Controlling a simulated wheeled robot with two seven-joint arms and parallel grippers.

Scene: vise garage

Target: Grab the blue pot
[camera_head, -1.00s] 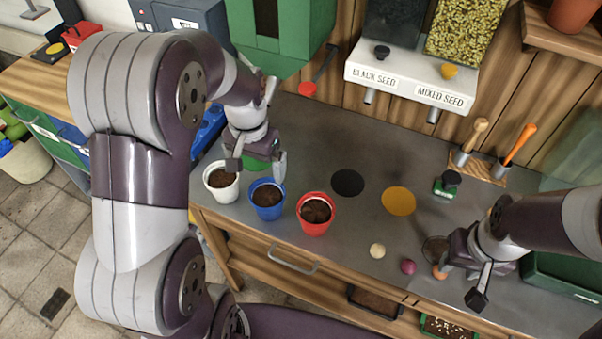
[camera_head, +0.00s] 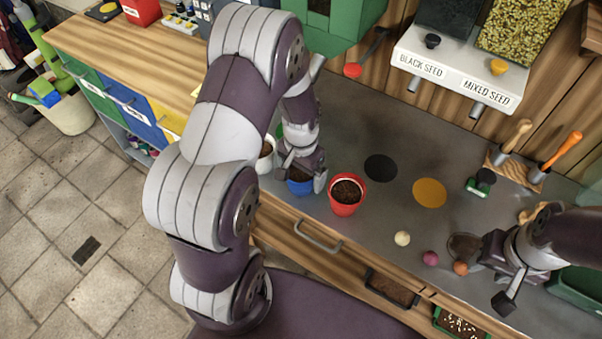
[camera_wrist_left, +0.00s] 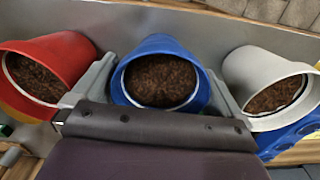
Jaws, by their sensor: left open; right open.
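The blue pot (camera_head: 300,185), filled with dark soil, stands on the grey bench between the white pot (camera_head: 265,158) and the red pot (camera_head: 346,194). My left gripper (camera_head: 302,182) is open over it and partly hides it in the head view. In the left wrist view the blue pot (camera_wrist_left: 162,80) sits between the two open fingers of my left gripper (camera_wrist_left: 158,92), with the red pot (camera_wrist_left: 40,75) on the left and the white pot (camera_wrist_left: 268,82) on the right. My right gripper (camera_head: 500,282) is open and empty at the right of the bench.
Small balls, one cream (camera_head: 402,238), one magenta (camera_head: 430,258) and one orange (camera_head: 460,268), lie near my right gripper. A black disc (camera_head: 381,168) and an orange disc (camera_head: 430,193) mark the bench. The seed dispenser (camera_head: 458,75) hangs behind. The neighbouring pots stand close to my left fingers.

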